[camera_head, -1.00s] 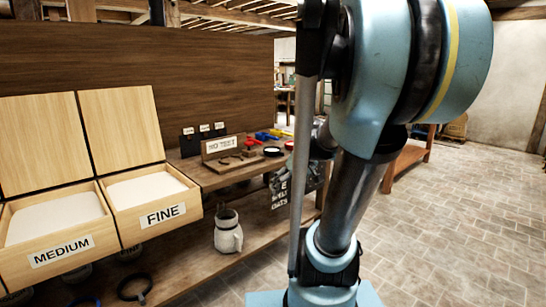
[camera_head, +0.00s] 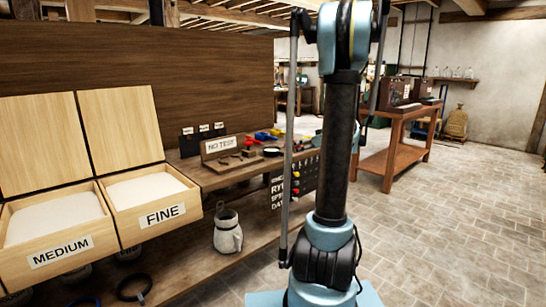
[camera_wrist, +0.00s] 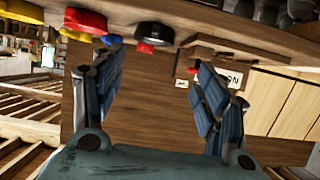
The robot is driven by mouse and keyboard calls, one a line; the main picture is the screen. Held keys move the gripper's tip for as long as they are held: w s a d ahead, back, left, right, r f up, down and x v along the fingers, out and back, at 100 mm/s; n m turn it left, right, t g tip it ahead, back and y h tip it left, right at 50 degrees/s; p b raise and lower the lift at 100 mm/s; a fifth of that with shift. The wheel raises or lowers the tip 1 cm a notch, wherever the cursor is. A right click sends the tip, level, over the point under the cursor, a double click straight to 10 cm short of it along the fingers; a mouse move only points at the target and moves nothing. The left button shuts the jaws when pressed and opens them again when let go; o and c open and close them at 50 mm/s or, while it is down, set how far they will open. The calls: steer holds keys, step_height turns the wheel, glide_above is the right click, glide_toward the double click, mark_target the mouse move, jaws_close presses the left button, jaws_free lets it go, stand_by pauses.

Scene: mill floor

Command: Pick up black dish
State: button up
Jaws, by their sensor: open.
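The black dish (camera_head: 273,151) is small and round with a pale inside. It sits on the upper bench shelf, right of the "NO TEST" sign, in the head view. In the wrist view, which is upside down, the black dish (camera_wrist: 154,33) shows near the top centre, beyond my fingertips and apart from them. My gripper (camera_wrist: 152,65) is open, with nothing between its two blue-grey fingers. In the head view my arm stands upright right of the dish, and I cannot make out the gripper clearly.
Red, yellow and blue items (camera_wrist: 86,20) lie beside the dish. The "NO TEST" sign (camera_head: 222,145) and a wooden block set stand left of it. A pale jug (camera_head: 228,232) is on the lower shelf. A wooden table (camera_head: 395,150) stands behind; the tiled floor at right is clear.

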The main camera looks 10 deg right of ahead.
glide_toward(280, 152)
steer(key=w+d+r+x, duration=0.1)
steer(key=x, duration=0.4)
steer(key=shift+s+a+f+x, duration=0.1)
steer(key=shift+s+f+x, duration=0.05)
steer(key=shift+x, duration=0.8)
steer(key=shift+s+a+f+x, duration=0.1)
steer(key=shift+x, duration=0.8)
steer(key=shift+s+a+f+x, duration=0.1)
steer(key=shift+s+f+x, duration=0.05)
steer(key=shift+x, duration=0.8)
jaws_close()
